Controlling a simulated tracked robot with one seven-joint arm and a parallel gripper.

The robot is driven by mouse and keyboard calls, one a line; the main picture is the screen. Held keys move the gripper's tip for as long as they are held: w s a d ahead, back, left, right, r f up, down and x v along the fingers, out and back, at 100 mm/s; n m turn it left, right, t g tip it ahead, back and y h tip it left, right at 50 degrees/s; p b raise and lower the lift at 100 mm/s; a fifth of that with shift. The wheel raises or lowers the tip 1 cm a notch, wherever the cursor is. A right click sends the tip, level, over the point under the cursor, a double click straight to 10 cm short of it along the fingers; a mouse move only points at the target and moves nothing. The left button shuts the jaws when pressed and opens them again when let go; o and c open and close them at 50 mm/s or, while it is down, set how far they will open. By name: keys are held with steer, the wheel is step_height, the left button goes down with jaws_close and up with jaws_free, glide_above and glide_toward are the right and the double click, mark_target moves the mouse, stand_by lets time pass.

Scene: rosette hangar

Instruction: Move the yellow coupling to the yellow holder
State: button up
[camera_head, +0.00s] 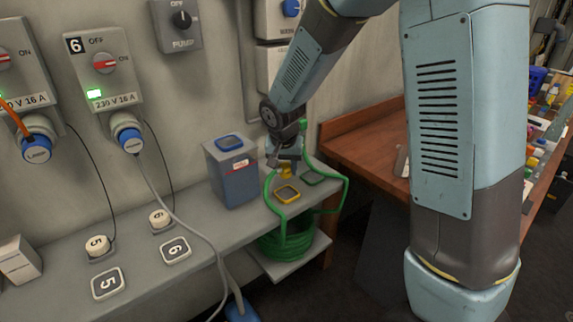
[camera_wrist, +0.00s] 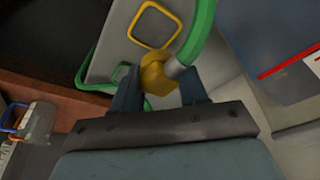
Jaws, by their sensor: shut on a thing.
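The yellow coupling (camera_wrist: 157,76) is between the fingers of my gripper (camera_wrist: 160,85) in the wrist view, with a green hose (camera_wrist: 200,35) joined to it by a grey end piece. In the head view my gripper (camera_head: 287,157) points down over the shelf, shut on the yellow coupling (camera_head: 286,171). The yellow holder is a square yellow frame (camera_head: 287,194) on the grey shelf, just below and in front of the coupling. It also shows in the wrist view (camera_wrist: 135,38), beyond the coupling and apart from it. A green square frame (camera_head: 313,179) lies behind it to the right.
A blue-grey box (camera_head: 231,172) stands left of the gripper. The green hose coil (camera_head: 285,240) hangs below, on a lower shelf, with loops rising beside the gripper. A wooden bench (camera_head: 365,140) is to the right.

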mark_target(287, 192)
steer(key=shift+w+d+f, duration=0.1)
steer(key=shift+d+f, duration=0.05)
steer(key=shift+f, duration=2.75)
steer(key=shift+f, duration=0.45)
stand_by(0.6)
steer(key=o, duration=1.2)
steer(key=shift+o, duration=0.2)
steer(key=v, duration=1.3)
steer(key=shift+r, duration=0.35)
